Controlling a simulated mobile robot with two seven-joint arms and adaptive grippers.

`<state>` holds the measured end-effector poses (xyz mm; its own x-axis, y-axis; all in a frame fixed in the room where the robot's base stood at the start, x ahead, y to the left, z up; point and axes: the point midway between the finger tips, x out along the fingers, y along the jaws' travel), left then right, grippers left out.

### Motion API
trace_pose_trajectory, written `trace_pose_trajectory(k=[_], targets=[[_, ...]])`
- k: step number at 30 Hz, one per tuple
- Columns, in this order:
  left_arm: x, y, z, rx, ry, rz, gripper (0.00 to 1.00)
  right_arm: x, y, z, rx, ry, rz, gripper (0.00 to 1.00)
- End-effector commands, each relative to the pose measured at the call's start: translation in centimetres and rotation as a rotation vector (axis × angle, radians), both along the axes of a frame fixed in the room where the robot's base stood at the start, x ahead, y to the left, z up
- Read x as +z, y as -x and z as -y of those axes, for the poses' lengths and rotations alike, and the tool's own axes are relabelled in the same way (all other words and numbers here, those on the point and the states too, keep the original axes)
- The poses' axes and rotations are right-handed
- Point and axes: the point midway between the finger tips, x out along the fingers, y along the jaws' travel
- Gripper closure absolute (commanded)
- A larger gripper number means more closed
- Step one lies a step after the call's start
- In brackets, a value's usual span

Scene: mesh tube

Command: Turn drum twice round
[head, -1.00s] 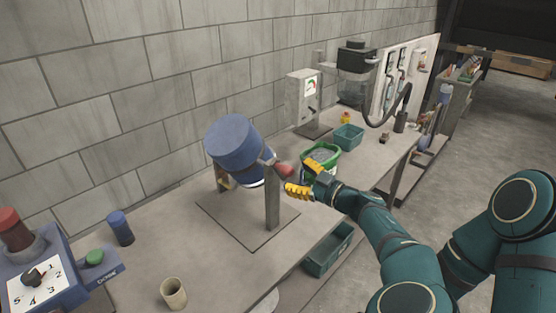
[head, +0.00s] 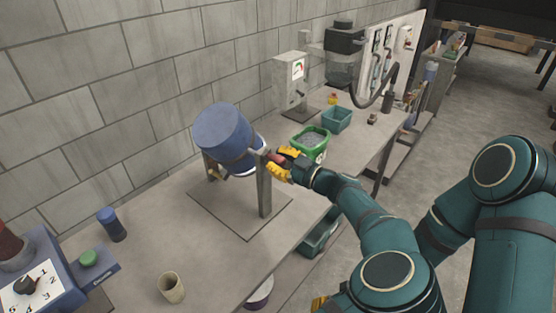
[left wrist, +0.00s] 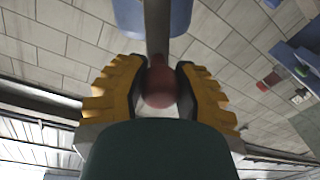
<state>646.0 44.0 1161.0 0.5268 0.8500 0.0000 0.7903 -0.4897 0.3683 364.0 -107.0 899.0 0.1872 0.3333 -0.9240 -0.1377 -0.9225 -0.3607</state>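The blue drum (head: 224,139) sits tilted on a stand with a grey post (head: 264,190) on the bench. A red knob (left wrist: 160,84) on the drum's crank handle shows in the left wrist view and, partly covered, in the head view. My left gripper (head: 283,164) is at the knob. In the left wrist view its yellow fingers (left wrist: 162,82) stand on both sides of the knob, with what looks like a narrow gap, so it looks open around it. A yellow part of my right gripper (head: 319,303) shows at the bottom edge; its fingers are mostly hidden.
A green tub (head: 311,142) with grey contents stands behind my left gripper, and a teal bin (head: 336,119) farther back. A beige cup (head: 171,287), a blue cylinder (head: 112,224) and a control box (head: 40,285) are at front left. The block wall stands behind the drum.

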Motion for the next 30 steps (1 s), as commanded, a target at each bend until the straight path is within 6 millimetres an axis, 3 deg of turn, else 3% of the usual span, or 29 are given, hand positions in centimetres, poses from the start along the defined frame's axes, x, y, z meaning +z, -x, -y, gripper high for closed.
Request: trace_pose_trajectory(k=[11, 30], targets=[[0.1, -0.3, 0.2, -0.001, -0.023, -0.032, 1.00, -0.9, 0.0, -0.1, 0.001, 0.001, 0.000, 0.53], [0.9, -2.7, 1.8, 0.000, -0.276, -0.378, 1.00, -6.4, -0.2, -0.3, -0.002, 0.012, -0.002, 0.53]])
